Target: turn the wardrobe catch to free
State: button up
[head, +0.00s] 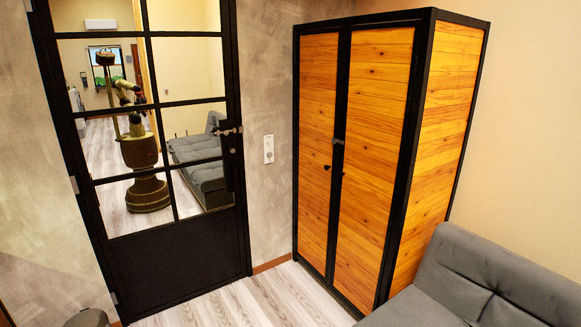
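The wardrobe (375,110) stands right of centre in the head view, with two orange wood doors in black frames. Both doors look shut. A small grey piece, which looks like the catch (338,141), sits at the seam between the doors, a little above the two dark knobs (327,167). It seems to lie across the seam, but it is too small to tell its exact turn. My gripper is not directly in view, and nothing covers the catch.
A black framed door (180,252) with mirror-like panes stands at the left; a robot figure shows in them. A grey sofa (470,285) stands close by the wardrobe at the lower right. Pale wood floor (250,300) lies clear in front of the wardrobe.

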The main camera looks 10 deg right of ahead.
aim_at(333, 140)
jog(key=i+j+z, duration=0.2)
jog(key=i+j, duration=0.15)
jog(key=i+j+z, duration=0.45)
jog(key=j, duration=0.35)
jog(key=i+j, duration=0.9)
jog(key=i+j+u, duration=0.15)
jog(key=i+j, duration=0.7)
jog(key=i, duration=0.05)
